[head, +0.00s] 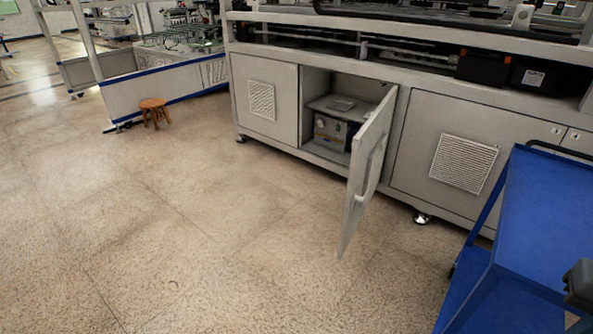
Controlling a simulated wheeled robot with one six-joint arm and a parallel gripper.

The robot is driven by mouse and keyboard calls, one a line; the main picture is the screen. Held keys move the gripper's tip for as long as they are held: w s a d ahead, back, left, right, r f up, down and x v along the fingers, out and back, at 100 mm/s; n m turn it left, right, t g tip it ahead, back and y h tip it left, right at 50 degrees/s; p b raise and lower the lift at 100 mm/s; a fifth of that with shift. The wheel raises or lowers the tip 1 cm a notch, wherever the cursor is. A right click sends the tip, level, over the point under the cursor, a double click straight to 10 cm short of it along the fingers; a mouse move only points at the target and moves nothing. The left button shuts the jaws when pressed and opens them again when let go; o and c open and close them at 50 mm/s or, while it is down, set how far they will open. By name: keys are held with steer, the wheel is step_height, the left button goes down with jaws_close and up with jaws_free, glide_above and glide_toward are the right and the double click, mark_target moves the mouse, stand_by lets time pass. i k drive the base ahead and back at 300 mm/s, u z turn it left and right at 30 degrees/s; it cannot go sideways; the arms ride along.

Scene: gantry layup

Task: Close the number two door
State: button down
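An open door (368,165) hangs on the front of the long grey machine cabinet (330,65). It is hinged at the right side of its opening and swung well out toward me, seen nearly edge-on. A handle (374,168) shows on it. No number is readable on it. Inside the open compartment, a grey box-like unit (330,131) stands at the bottom and a shelf (325,104) lies above it. My gripper cannot be made out in the head view. A dark grey part (580,285) cuts in at the right edge; I cannot tell what it is.
Closed vented panels flank the opening, one at left (285,105) and one at right (422,145). A blue cart (540,215) fills the lower right, close to the cabinet. A wooden stool (153,107) stands at the left. The speckled floor (200,240) before the door is clear.

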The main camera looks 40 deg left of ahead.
mark_target(366, 139)
steer(key=u, duration=0.95)
steer(key=k, duration=1.3)
steer(key=u, duration=0.6)
steer(key=i, duration=0.65)
steer(key=u, duration=0.65)
steer(key=i, duration=0.65)
steer(key=z, duration=0.55)
steer(key=i, duration=0.75)
steer(key=z, duration=0.6)
